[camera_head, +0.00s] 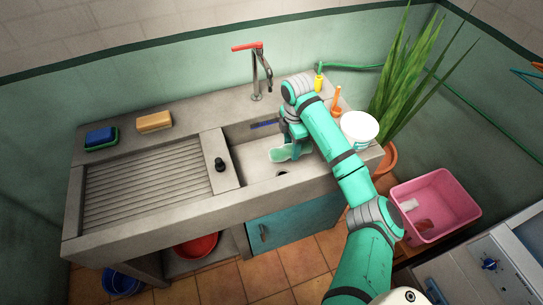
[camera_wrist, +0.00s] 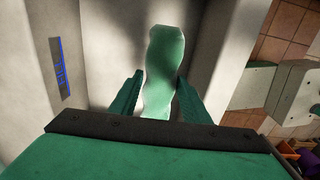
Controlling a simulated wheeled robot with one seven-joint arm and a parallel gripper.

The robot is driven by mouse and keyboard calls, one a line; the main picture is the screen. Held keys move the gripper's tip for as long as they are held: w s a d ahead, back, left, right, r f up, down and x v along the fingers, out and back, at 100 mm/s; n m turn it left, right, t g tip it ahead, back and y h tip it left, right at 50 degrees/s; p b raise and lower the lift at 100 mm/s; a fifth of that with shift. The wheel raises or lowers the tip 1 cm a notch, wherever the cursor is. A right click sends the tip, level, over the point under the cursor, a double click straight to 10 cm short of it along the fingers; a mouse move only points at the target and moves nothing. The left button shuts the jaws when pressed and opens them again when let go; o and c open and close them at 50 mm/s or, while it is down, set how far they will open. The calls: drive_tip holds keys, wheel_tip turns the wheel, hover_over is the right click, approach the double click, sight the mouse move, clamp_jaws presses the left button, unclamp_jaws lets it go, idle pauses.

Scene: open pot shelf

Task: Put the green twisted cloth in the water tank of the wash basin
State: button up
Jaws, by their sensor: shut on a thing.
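The green twisted cloth (camera_wrist: 165,62) is pale green and shows in the wrist view between the two fingers of my gripper (camera_wrist: 159,80). My gripper is shut on it, and its far end sticks out beyond the fingertips. In the head view the cloth (camera_head: 281,154) hangs from my gripper (camera_head: 293,143) inside the outline of the water tank (camera_head: 250,165), the grey basin at the right of the wash basin. I cannot tell whether the cloth touches the tank's floor. My arm hides the tank's right part.
A faucet with a red handle (camera_head: 258,70) stands behind the tank. A white tub (camera_head: 359,128), an orange brush (camera_head: 337,99) and a yellow bottle (camera_head: 319,83) stand near my arm. A ribbed washboard (camera_head: 150,182) is at left, with a dark stopper (camera_head: 220,164) on the ledge between.

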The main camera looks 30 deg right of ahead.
wheel_tip(320, 180, down, 11)
drive_tip(key=shift+d+f, duration=0.1)
idle(0.5)
drive_tip(key=o, duration=1.2)
wheel_tip(320, 180, up, 12)
drive_tip(key=shift+r, duration=0.1)
